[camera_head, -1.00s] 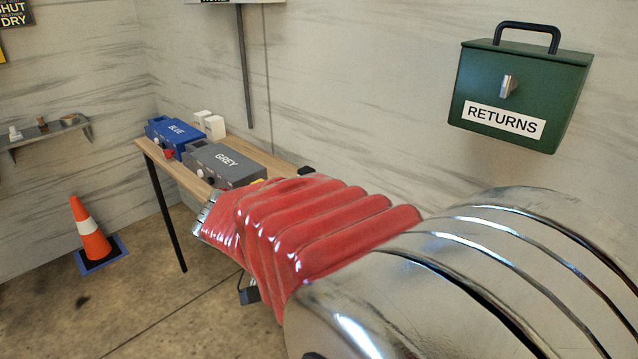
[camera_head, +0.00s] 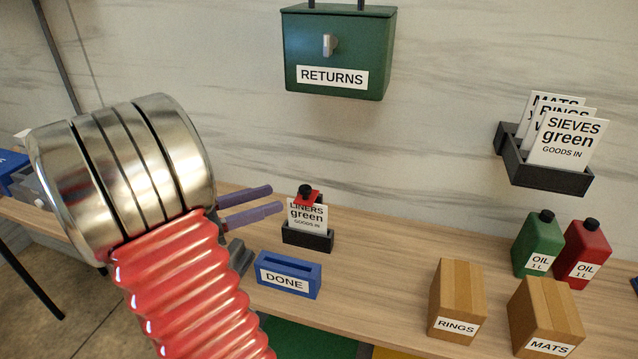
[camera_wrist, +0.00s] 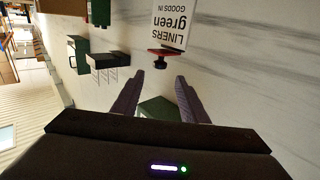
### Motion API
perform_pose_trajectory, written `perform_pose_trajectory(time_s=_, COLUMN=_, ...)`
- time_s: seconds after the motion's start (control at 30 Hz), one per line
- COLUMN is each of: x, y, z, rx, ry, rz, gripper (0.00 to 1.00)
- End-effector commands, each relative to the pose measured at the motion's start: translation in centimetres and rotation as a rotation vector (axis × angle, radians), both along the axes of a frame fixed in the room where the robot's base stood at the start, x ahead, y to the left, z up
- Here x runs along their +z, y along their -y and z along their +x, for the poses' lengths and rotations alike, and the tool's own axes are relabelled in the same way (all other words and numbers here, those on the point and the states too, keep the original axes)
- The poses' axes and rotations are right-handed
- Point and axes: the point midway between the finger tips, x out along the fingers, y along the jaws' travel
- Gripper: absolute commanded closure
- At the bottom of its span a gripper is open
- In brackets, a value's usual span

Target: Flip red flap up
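A small red piece with a dark knob (camera_head: 306,194), which looks like the red flap, sits at the top of a white "LINERS green" card (camera_head: 306,213). The card stands in a dark holder (camera_head: 307,237) on the bench. In the wrist view the red piece (camera_wrist: 166,54) lies beyond the fingertips, against the card (camera_wrist: 171,22). My gripper (camera_head: 276,198) has two purple fingers pointing right, just left of the red piece in the head view. In the wrist view my gripper (camera_wrist: 160,75) is open, with clear space between its fingers. Whether a finger touches the red piece cannot be told.
A blue "DONE" box (camera_head: 288,277) stands in front of the holder. RINGS (camera_head: 457,300) and MATS (camera_head: 545,318) boxes and oil bottles (camera_head: 540,245) stand to the right. A green RETURNS box (camera_head: 338,50) and a card rack (camera_head: 545,165) hang on the wall.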

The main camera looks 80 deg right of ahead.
Motion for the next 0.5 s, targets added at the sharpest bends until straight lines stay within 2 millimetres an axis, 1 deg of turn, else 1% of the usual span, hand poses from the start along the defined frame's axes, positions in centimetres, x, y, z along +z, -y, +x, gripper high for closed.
perform_pose_trajectory(time_s=0.27, x=0.0, y=0.1, z=-0.2, rx=-0.001, ry=0.0, rz=0.003, gripper=0.6)
perform_pose_trajectory(time_s=0.37, x=0.0, y=0.4, z=-0.6, rx=-0.002, ry=0.0, rz=0.003, gripper=0.6)
perform_pose_trajectory(time_s=0.5, x=0.0, y=1.4, z=-1.7, rx=-0.002, ry=0.001, rz=0.003, gripper=0.6)
